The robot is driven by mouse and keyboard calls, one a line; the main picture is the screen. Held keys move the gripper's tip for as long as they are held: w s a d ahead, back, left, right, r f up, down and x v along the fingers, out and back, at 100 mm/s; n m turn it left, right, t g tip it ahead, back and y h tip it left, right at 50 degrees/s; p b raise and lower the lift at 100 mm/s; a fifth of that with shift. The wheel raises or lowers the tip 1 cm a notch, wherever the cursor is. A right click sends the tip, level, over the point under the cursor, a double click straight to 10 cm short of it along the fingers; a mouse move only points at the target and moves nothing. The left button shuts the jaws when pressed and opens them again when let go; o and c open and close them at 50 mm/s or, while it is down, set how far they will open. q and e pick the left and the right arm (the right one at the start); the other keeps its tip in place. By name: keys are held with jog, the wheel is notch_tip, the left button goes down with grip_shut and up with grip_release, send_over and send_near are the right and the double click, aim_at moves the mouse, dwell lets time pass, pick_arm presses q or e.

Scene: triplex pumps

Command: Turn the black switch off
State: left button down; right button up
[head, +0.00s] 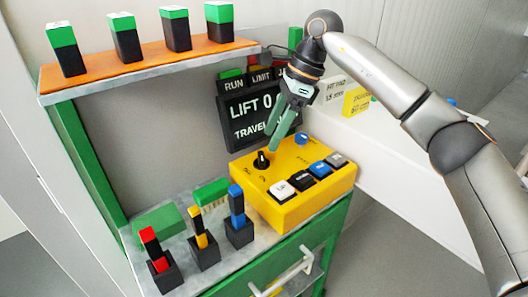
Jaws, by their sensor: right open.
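The black switch (261,160) is a small rotary knob on the top of a yellow control box (300,207), near its far left corner. My right gripper (273,141) has green fingers and points down at the box from above. Its fingertips are just above and slightly right of the black switch, apart from it as far as I can tell. The gripper is open and nothing shows between its fingers. The markings beside the switch are too small to read. My left gripper is not in view.
The box also has a blue knob (301,139) and several push buttons, one white (282,190). A black sign (252,120) stands behind it. Red (159,263), yellow and blue pieces in black holders stand at the front left. A wooden shelf (150,62) holds several green-topped blocks.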

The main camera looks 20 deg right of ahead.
aim_at(261, 156)
jog(key=shift+x, duration=2.65)
grip_shut()
